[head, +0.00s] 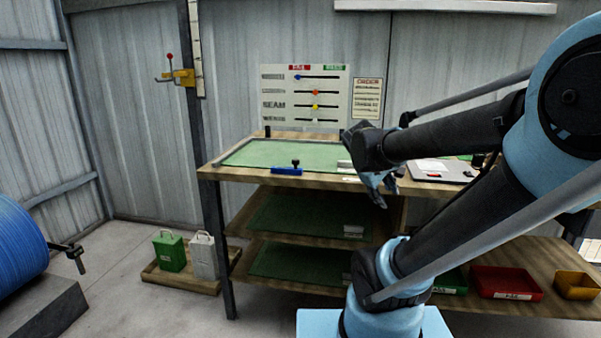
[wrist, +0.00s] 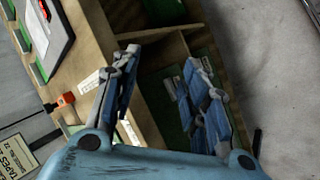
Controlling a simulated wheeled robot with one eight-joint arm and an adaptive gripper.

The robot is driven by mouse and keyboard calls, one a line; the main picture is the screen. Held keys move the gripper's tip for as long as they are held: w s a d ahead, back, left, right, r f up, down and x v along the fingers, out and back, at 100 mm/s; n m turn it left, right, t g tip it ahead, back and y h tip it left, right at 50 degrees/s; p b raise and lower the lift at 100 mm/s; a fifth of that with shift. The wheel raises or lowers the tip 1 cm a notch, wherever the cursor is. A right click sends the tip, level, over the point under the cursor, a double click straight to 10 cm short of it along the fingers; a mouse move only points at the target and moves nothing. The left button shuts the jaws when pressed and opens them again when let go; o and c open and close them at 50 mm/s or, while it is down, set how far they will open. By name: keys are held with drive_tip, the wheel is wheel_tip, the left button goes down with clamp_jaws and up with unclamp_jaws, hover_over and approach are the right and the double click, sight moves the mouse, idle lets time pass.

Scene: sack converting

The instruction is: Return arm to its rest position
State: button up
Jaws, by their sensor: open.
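My gripper (head: 377,188) hangs in front of the workbench's front edge in the head view, its fingers pointing down. In the wrist view my gripper (wrist: 156,95) has its two blue fingers spread apart with nothing between them. The fingers are open and empty, and I see no contact with the bench. My arm is bent and reaches in from the right of the head view.
The wooden workbench (head: 330,180) carries a green mat (head: 270,153), a blue tool (head: 287,170) and a grey clipboard-like panel (head: 440,171). Red (head: 505,282) and yellow (head: 577,285) bins sit low right.

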drive_tip(key=s+a+f+m+g+y, duration=0.2)
drive_tip(key=s+a+f+m+y, duration=0.3)
drive_tip(key=s+f, duration=0.5)
drive_tip(key=s+a+m, duration=0.1)
drive_tip(key=s+a, duration=0.1)
drive_tip(key=s, duration=0.1)
drive_tip(key=shift+s+m+g+y, duration=0.3)
drive_tip(key=shift+a, duration=0.1)
drive_tip(key=shift+w+f, duration=0.25)
drive_tip(key=shift+w, duration=0.2)
